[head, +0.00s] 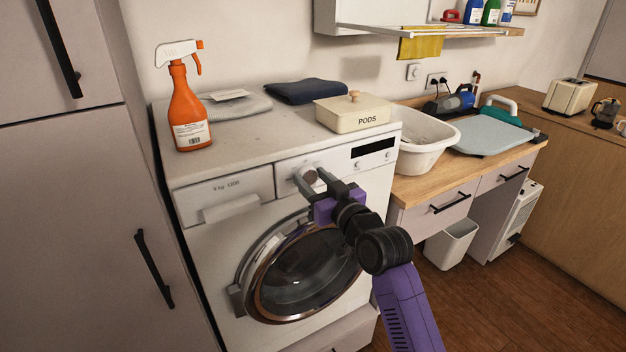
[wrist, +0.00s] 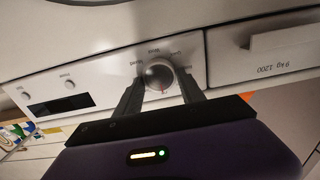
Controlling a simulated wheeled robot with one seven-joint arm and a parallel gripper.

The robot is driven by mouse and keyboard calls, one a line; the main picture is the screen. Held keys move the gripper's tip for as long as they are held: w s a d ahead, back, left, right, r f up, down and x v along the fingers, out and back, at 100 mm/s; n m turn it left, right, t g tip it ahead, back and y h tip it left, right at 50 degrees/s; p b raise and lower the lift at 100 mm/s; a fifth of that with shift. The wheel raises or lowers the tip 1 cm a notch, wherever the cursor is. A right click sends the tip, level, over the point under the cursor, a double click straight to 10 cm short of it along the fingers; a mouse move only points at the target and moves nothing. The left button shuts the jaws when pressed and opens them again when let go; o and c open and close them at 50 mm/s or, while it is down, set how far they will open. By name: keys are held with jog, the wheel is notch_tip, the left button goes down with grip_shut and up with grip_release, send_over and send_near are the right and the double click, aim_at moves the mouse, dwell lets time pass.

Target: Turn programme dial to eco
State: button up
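The programme dial (head: 309,175) is a round silver knob on the front panel of the white washing machine (head: 216,258). In the wrist view, which shows the panel upside down, the dial (wrist: 158,74) has a small red mark near its lower edge in the picture. Small labels ring it, mostly too blurred to read; I cannot tell which one the dial is set to. My gripper (head: 312,183) is at the panel with one finger on each side of the dial. In the wrist view my gripper (wrist: 160,82) looks open, with slight gaps beside the knob.
A dark display (head: 373,150) and small buttons lie right of the dial, the detergent drawer (head: 225,197) left. The round door (head: 303,275) is below. On top stand an orange spray bottle (head: 188,110), folded cloths and a PODS box (head: 352,113). A white basin (head: 424,140) is at right.

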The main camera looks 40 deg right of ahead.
jog(key=c, duration=0.5)
jog(key=shift+o, duration=0.2)
jog(key=m+p, duration=0.2)
jog(key=m, duration=0.1)
jog(key=shift+r+m, duration=0.1)
jog(key=shift+m, duration=0.3)
jog(key=m+p, duration=0.2)
jog(key=m, duration=0.1)
jog(key=shift+d+m, duration=0.1)
jog(key=shift+m, duration=0.2)
jog(key=m+p, duration=0.3)
jog(key=m, duration=0.1)
jog(key=shift+d+m, duration=0.1)
jog(key=shift+m, duration=0.2)
jog(key=m+p, duration=0.1)
jog(key=m, duration=0.1)
jog(key=m+p, duration=0.2)
jog(key=m, duration=0.1)
jog(key=shift+s+f+m, duration=0.1)
jog(key=shift+f+m, duration=0.2)
jog(key=shift+f, duration=0.05)
